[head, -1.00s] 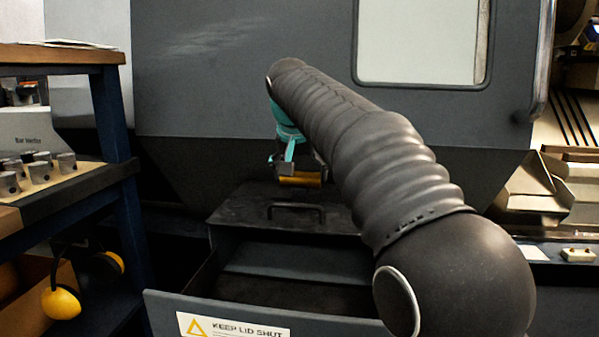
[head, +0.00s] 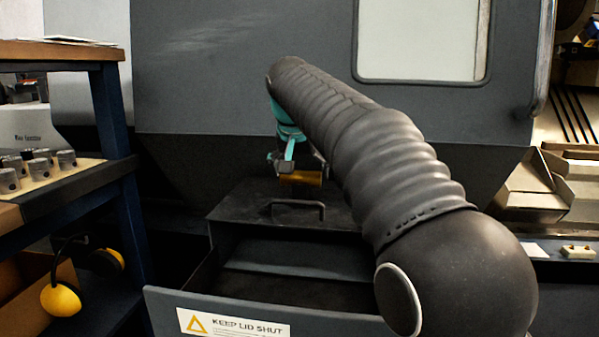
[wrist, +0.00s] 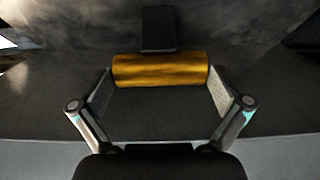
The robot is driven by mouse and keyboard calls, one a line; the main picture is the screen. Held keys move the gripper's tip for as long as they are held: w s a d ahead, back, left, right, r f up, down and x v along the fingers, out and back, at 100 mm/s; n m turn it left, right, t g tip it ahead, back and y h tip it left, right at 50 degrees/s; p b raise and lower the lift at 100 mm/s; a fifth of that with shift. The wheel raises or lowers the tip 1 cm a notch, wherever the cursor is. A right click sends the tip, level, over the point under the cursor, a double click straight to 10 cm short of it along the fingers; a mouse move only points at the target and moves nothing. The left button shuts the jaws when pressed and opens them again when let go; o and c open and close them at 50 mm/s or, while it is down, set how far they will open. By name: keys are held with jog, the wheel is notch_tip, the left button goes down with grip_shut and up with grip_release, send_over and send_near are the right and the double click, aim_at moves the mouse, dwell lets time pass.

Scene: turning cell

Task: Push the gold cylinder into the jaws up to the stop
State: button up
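The gold cylinder (wrist: 160,70) lies crosswise between the fingertips of my gripper (wrist: 160,86) in the wrist view, with a finger pad at each end. My gripper is shut on it. In the head view the gold cylinder (head: 300,178) hangs level under my gripper (head: 298,168), above the dark lid of a bin. The jaws and the stop do not show clearly in either view; the machine's inside is hidden.
An open bin (head: 215,300) with a handled lid (head: 240,203) stands below my gripper. The grey machine door (head: 230,70) with a window is behind. A shelf (head: 100,180) with several metal cylinders stands at left. The machine opening is at far right.

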jog(key=v, duration=1.2)
jog(key=shift+s, duration=0.1)
